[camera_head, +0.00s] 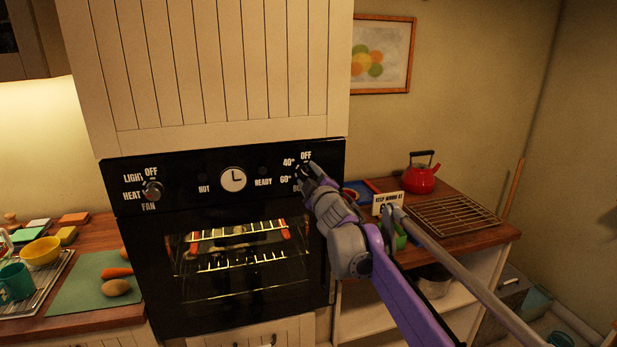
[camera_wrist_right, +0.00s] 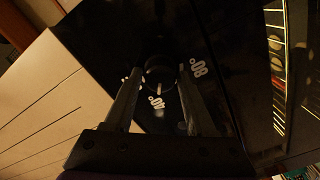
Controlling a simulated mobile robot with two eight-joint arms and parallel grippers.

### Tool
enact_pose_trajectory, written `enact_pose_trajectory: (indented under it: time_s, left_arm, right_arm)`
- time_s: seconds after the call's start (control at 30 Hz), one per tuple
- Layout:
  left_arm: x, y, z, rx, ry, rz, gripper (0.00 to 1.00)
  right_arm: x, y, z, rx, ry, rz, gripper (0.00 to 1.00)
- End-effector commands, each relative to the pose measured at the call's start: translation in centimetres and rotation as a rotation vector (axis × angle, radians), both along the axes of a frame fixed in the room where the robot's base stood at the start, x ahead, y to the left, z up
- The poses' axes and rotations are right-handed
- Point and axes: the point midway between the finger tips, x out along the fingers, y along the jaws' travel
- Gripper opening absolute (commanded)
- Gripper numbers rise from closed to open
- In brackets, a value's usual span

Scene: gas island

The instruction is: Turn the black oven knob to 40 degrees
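The black oven knob (camera_wrist_right: 160,70) shows in the right wrist view, on the glossy black panel. Its white mark points towards the printed 40° label (camera_wrist_right: 157,103). In the head view my right gripper (camera_head: 306,172) is at the right end of the oven panel (camera_head: 270,160) and mostly hides this knob. In the right wrist view the two fingers of my right gripper (camera_wrist_right: 161,72) are apart, one on each side of the knob. Narrow dark gaps seem to lie between them and it; contact is hard to judge. My left gripper is not in view.
A second knob (camera_head: 152,190) and a clock (camera_head: 233,179) are on the panel further left. The oven door (camera_head: 215,310) is below. A red kettle (camera_head: 421,179) and a wire rack (camera_head: 455,215) stand on the right counter. A yellow bowl (camera_head: 41,252) is at the left.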

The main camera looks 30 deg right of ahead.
Motion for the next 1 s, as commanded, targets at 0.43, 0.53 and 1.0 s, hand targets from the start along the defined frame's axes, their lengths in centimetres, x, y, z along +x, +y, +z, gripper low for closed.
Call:
enact_pose_trajectory:
  time_s: [0.43,0.53,1.0]
  left_arm:
    - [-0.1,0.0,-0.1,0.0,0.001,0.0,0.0]
    - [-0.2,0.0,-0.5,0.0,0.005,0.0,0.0]
    - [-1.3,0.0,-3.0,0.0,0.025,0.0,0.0]
  right_arm:
    - [-0.3,0.1,0.0,0.001,-0.001,0.001,0.75]
    - [-1.3,0.3,-0.1,0.0,0.001,0.001,0.75]
    - [-9.3,2.2,-0.2,0.001,0.0,-0.001,0.75]
